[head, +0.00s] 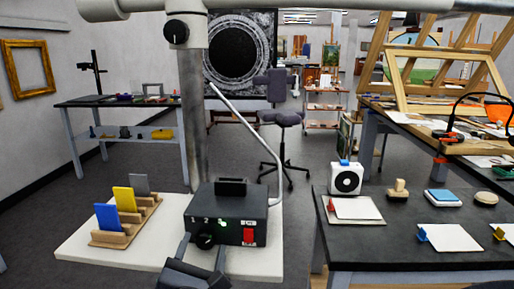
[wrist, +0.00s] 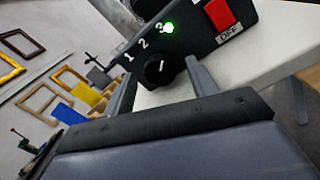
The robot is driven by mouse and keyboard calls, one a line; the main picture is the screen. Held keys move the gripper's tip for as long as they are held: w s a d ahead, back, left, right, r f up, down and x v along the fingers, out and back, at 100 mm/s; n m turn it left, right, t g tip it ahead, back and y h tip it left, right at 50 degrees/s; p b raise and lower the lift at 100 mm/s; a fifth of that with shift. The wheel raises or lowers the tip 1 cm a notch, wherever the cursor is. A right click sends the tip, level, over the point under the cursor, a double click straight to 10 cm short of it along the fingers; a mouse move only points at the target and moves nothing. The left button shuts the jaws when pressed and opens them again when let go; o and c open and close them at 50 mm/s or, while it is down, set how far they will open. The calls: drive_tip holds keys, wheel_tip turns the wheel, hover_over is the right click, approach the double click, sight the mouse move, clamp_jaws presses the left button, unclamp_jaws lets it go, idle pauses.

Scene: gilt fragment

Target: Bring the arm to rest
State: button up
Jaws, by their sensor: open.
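My gripper (head: 204,252) is at the bottom centre of the head view, in front of a black control box (head: 232,207). Its two fingers are apart and nothing is held between them. In the wrist view the fingertips (wrist: 159,68) stand to either side of the box's round black knob (wrist: 158,72). There is a gap beside the knob; I cannot tell how far the tips are from the box face. A green light (wrist: 169,28) glows by the numbers 1, 2, 3. A red switch (wrist: 217,14) sits above an OFF label.
The box stands on a white board (head: 92,240) with a wooden rack (head: 125,228) of blue, yellow and grey plates on the left. A grey post (head: 195,120) rises behind. A dark table (head: 400,250) with cards and small tools is at right.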

drive_tip(key=shift+w, duration=0.7)
drive_tip(key=shift+s, duration=0.15)
drive_tip(key=s, duration=1.1)
drive_tip(key=w, duration=1.1)
drive_tip(key=shift+w+d+r, duration=0.1)
drive_tip(key=shift+w+r, duration=0.05)
drive_tip(key=shift+w, duration=0.1)
drive_tip(key=n+p, duration=0.1)
drive_tip(key=p, duration=0.1)
drive_tip(key=shift+s+r+n+p, duration=0.1)
drive_tip(key=shift+r+n+p, duration=0.05)
drive_tip(key=shift+n+p, duration=0.15)
drive_tip(key=n+p, duration=0.4)
drive_tip(key=p, duration=0.1)
drive_tip(key=shift+p, duration=0.4)
drive_tip(key=s, duration=1)
drive_tip(key=shift+f+n, duration=0.2)
drive_tip(key=shift+n, duration=0.2)
